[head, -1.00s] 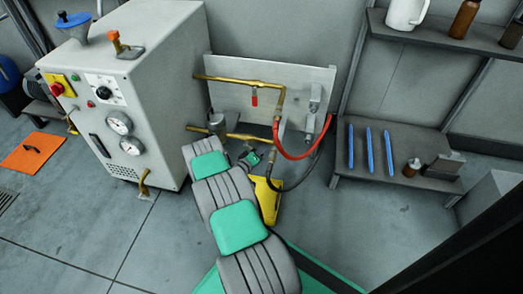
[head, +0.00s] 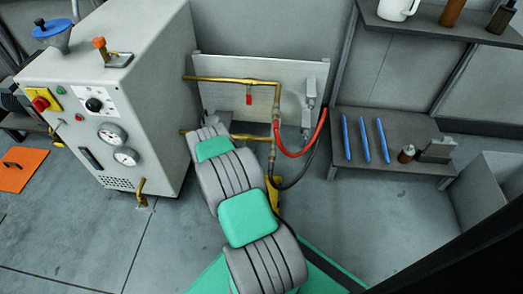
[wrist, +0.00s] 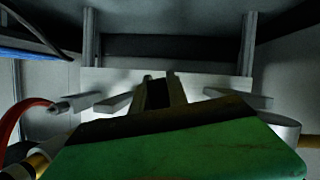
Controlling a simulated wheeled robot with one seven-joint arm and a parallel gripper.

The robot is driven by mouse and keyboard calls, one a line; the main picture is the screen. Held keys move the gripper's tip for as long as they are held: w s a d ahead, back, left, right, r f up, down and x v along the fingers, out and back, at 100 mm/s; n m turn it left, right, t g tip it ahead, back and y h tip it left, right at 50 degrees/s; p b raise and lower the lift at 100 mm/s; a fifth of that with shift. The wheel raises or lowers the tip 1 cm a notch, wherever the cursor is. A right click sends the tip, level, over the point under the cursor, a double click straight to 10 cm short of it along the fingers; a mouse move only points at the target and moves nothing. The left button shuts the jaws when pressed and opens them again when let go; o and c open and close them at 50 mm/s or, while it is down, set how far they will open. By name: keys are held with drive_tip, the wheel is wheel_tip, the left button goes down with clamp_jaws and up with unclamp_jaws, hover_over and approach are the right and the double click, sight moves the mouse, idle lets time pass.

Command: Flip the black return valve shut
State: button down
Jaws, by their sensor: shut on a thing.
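In the wrist view my gripper (wrist: 158,92) has its two fingers close together with a narrow dark piece between them. This looks like the black return valve's handle (wrist: 156,88), but its angle cannot be made out. In the head view my own arm covers the gripper and the black valve. The lower brass pipe (head: 247,137) shows just right of my arm's far end.
The upper brass pipe (head: 232,80) carries a red handle (head: 249,99). A red hose (head: 299,152) curves right of the pipes. The grey cabinet (head: 157,80) stands close on the left, a shelf (head: 395,125) on the right.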

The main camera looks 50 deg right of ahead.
drive_tip(key=shift+w+a+f+m+t+y, duration=0.1)
drive_tip(key=shift+w+a+m+t+y, duration=0.2)
drive_tip(key=shift+w+m, duration=0.2)
drive_tip(key=shift+w+a+m+t+y, duration=0.1)
drive_tip(key=shift+w+a+m+t, duration=0.1)
drive_tip(key=shift+w+m+t, duration=0.3)
drive_tip(key=c, duration=1.6)
unclamp_jaws()
drive_tip(key=shift+o, duration=0.2)
drive_tip(key=shift+s+a, duration=0.1)
drive_tip(key=shift+a, duration=0.05)
drive_tip(key=p+v, duration=0.2)
drive_tip(key=v, duration=0.5)
drive_tip(key=shift+a+r, duration=0.2)
drive_tip(key=shift+a, duration=0.05)
drive_tip(key=shift+s, duration=0.1)
